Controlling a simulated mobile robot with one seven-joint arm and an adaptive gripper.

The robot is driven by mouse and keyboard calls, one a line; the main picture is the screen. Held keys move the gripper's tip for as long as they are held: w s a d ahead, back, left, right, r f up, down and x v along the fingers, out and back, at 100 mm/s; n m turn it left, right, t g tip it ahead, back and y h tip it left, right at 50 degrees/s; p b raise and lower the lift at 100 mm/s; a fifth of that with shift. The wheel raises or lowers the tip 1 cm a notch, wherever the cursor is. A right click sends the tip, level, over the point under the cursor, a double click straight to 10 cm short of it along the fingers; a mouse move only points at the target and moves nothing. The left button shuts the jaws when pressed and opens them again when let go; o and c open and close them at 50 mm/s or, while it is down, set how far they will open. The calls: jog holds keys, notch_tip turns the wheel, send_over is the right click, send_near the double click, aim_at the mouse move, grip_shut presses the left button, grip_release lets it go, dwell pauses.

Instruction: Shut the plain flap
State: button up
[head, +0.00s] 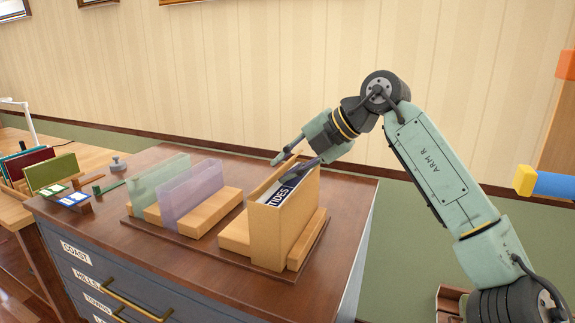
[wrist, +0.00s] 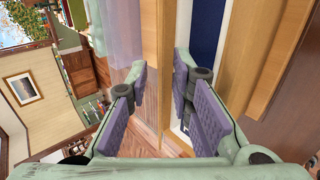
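A plain tan upright panel (head: 285,222) forms the near side of a light wood holder on the cabinet top; it seems to be the plain flap. Behind it stands a dark-and-white item marked TIDES (head: 279,197), which shows as a dark blue and white strip (wrist: 204,35) in the wrist view. My gripper (head: 280,168) is at the top of this holder, fingers apart and apparently empty. In the wrist view a light wood edge shows between the fingers (wrist: 160,75); I cannot tell whether they touch it.
A translucent lilac panel (head: 190,195) and a translucent green panel (head: 158,180) stand left of the holder, among wood blocks. The dark wood cabinet top (head: 130,235) has labelled drawers below. A desk with coloured books (head: 50,172) is at the far left. The cabinet's front right corner is clear.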

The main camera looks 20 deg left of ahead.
jog(key=v, duration=1.2)
jog(key=shift+c, duration=0.3)
